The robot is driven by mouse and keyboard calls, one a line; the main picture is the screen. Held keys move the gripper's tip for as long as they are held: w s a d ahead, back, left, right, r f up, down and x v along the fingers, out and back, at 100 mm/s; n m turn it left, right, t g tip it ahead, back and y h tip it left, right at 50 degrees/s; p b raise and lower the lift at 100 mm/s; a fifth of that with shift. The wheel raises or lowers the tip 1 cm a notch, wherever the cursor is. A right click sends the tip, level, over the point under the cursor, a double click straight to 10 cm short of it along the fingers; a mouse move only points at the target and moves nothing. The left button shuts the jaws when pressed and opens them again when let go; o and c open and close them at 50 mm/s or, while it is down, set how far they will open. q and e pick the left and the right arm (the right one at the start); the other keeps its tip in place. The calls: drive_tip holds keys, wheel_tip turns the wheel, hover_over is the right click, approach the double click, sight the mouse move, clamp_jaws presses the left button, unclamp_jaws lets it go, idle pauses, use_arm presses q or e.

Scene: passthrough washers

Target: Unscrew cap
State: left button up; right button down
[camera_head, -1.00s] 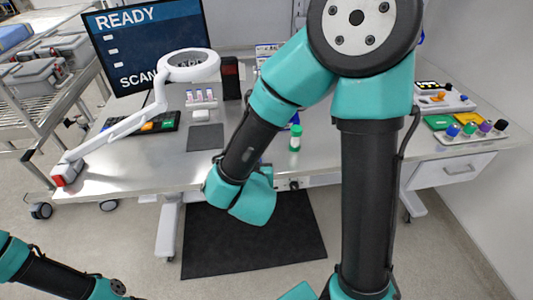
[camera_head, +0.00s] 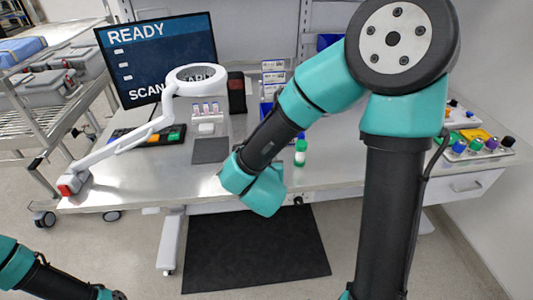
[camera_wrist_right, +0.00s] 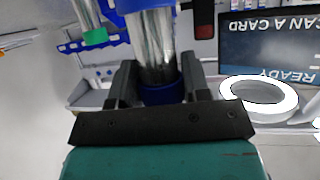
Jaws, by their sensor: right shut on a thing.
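My right gripper (camera_wrist_right: 158,88) is shut on a shiny, metallic-looking cylinder (camera_wrist_right: 156,50), with a finger on either side. A dark blue band or cap (camera_wrist_right: 162,94) is at the cylinder's end nearest the palm. Blue also shows at its far end, cut by the picture's top edge. In the head view the right wrist hangs over the desk's front edge, and its fingers and the held thing are hidden. A vial with a green cap (camera_head: 300,147) stands on the desk to the right of that wrist. Of my left arm only links show at lower left; its gripper is out of view.
A ring lamp (camera_head: 196,80) on a white arm, a monitor (camera_head: 158,60) and a dark pad (camera_head: 210,150) are at left. Small vials (camera_head: 205,108) stand behind the pad. The desk's front middle is largely clear.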

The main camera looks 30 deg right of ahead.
drive_tip(key=w+d, duration=0.5)
drive_tip(key=w, duration=0.3)
drive_tip(key=shift+w+d+f, duration=0.2)
drive_tip(key=shift+w+f, duration=0.2)
drive_tip(key=shift+f, duration=0.05)
drive_tip(key=shift+f, duration=0.1)
drive_tip(key=shift+f, duration=1.7)
drive_tip(key=shift+f, duration=0.15)
drive_tip(key=c, duration=0.6)
unclamp_jaws()
drive_tip(key=shift+r, duration=0.25)
drive_tip(key=v, duration=1.2)
drive_tip(key=shift+f, duration=0.15)
